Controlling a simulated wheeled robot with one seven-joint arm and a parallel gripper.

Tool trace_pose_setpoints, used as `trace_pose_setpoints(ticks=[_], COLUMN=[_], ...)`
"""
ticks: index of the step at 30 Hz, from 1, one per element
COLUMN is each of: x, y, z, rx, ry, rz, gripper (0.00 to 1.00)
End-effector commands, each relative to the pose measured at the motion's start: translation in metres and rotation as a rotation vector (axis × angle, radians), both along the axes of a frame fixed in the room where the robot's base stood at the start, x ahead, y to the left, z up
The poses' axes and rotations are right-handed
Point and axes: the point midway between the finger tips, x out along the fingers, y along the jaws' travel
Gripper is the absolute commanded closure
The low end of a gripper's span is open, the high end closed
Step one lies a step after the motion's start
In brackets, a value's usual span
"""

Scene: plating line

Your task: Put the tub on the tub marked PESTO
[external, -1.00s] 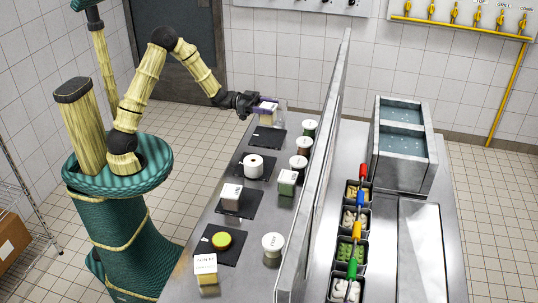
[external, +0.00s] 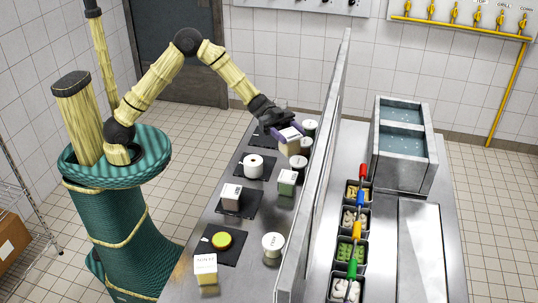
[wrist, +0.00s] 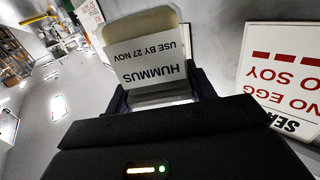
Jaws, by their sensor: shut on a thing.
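My gripper (external: 285,130) is shut on a squarish tub (external: 289,143) and holds it over the far part of the counter, beside the round white-lidded tubs. In the wrist view the held tub (wrist: 152,65) has a pale lid and a label reading HUMMUS, USE BY 27 NOV, upside down in the picture. I cannot read PESTO on any tub. A squarish tub with green sides (external: 287,183) stands nearer along the same row. A far round tub (external: 310,126) and two more round tubs, one of them at the middle (external: 306,146), stand close to my gripper.
The metal counter (external: 185,265) has a row of dark mats with a white round item (external: 253,166), a squarish tub (external: 231,197) and a yellow-green round item (external: 222,240). A tall divider (external: 318,150) runs along the right. A round tub (external: 273,244) and square tub (external: 205,268) stand nearer.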

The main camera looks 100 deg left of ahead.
Motion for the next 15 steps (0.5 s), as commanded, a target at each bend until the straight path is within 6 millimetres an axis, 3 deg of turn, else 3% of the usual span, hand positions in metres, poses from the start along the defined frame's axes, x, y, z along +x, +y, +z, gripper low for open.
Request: trace_pose_setpoints(ticks=[5,15], x=[0.0,0.0], y=[0.0,0.001], z=[-0.004,-0.057], rx=[-0.002,-0.003], ry=[0.001,0.001], rz=[0.001,0.002], gripper=[0.73,0.73])
